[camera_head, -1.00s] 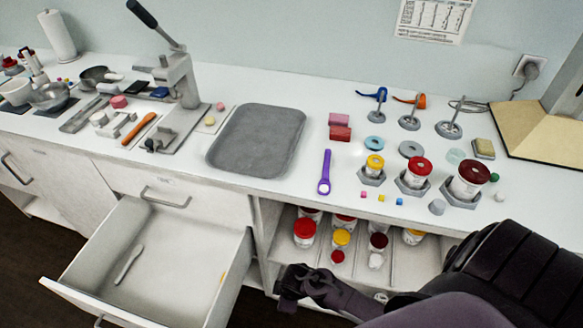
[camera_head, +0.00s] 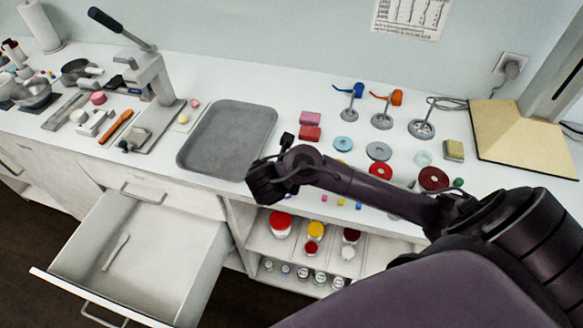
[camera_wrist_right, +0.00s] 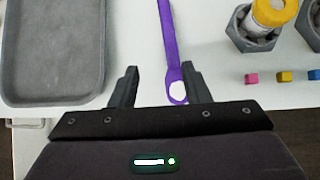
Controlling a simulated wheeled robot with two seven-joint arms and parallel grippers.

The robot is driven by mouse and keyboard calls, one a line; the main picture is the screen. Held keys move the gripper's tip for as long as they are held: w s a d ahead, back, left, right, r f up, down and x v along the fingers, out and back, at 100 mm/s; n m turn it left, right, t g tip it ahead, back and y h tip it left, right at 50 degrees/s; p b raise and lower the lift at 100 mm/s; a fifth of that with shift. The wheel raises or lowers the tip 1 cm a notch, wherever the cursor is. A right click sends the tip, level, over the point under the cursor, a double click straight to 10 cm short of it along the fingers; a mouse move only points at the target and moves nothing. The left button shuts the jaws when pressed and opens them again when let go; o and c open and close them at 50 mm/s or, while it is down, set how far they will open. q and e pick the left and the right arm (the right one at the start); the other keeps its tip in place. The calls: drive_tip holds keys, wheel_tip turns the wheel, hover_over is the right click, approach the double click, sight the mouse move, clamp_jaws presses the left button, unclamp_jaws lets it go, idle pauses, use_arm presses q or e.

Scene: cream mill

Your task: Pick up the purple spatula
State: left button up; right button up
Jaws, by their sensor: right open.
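The purple spatula (camera_wrist_right: 171,45) lies on the white counter in the right wrist view, with its rounded, pale-centred end toward me. My right gripper (camera_wrist_right: 158,70) is open, one finger on each side in the picture, with that end showing close to the right finger. I cannot tell the height between them. In the head view my right gripper (camera_head: 268,165) is over the counter's front edge, right of the grey tray, and my arm hides the spatula. My left gripper does not show.
The grey tray (camera_head: 192,157) lies left of my right gripper. Pink and red blocks (camera_head: 310,125) and several jars in grey holders (camera_wrist_right: 262,22) are to the right. An open drawer (camera_head: 75,262) and a shelf of jars (camera_head: 281,222) are below the counter.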

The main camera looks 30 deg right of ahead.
drive_tip(key=w+d, duration=0.1)
drive_tip(key=d+n, duration=0.1)
drive_tip(key=shift+w+d+f+n+h+b, duration=0.1)
drive_tip(key=shift+w+d+n+h+b, duration=0.2)
drive_tip(key=shift+w+b, duration=0.1)
drive_tip(key=x, duration=0.1)
drive_tip(key=b+x, duration=0.1)
drive_tip(key=x, duration=0.3)
drive_tip(key=shift+s+d+f+b, duration=0.2)
drive_tip(key=shift+s+d+b, duration=0.05)
drive_tip(key=shift+d+b, duration=0.15)
drive_tip(key=shift+w+d+f, duration=0.15)
drive_tip(key=shift+w+f, duration=0.1)
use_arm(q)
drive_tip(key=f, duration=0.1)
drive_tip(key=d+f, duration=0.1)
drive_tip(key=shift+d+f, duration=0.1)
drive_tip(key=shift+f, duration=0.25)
use_arm(e)
clamp_jaws()
